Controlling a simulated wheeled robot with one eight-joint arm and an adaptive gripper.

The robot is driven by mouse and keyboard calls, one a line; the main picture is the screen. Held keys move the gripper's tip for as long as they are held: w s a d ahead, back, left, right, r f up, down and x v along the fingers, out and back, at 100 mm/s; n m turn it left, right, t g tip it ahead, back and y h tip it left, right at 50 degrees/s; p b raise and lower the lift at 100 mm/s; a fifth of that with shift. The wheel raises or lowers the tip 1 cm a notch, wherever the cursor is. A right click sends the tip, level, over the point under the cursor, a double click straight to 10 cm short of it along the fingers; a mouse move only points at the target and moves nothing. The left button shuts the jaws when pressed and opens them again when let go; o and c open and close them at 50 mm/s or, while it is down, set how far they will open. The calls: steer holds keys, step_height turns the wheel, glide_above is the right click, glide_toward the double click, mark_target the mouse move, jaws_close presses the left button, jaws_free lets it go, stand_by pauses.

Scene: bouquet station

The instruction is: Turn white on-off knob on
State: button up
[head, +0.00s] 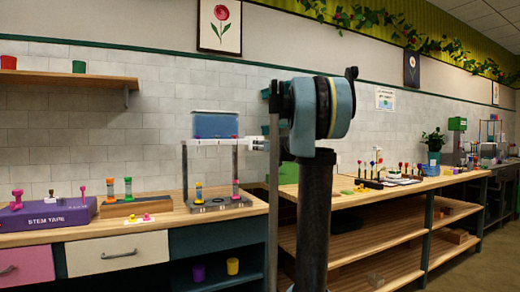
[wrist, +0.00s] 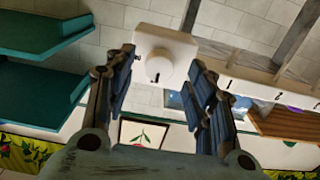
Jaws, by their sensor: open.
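The white knob (wrist: 158,68) shows in the wrist view as a round dial on the face of a white box (wrist: 176,42). A short dark mark sits on the dial near its lower edge. My gripper (wrist: 163,78) is open, with one dark finger on each side of the knob in the picture. Nothing is held between the fingers. I cannot tell how far the fingertips are from the knob. In the head view my arm stands in front of the wall, and I cannot make out the knob or the fingertips there.
A teal shelf (wrist: 40,36) lies left of the box in the wrist view. In the head view a blue bin (head: 215,125) sits on a raised support above the left counter. A purple box (head: 45,214) and small coloured items stand on that counter. Floor shows at far right.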

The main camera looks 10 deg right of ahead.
steer(key=shift+x, duration=1.25)
steer(key=c, duration=1.1)
steer(key=shift+o, duration=0.2)
steer(key=shift+m, duration=0.4)
steer(key=shift+s+m, duration=0.15)
steer(key=shift+m, duration=8.45)
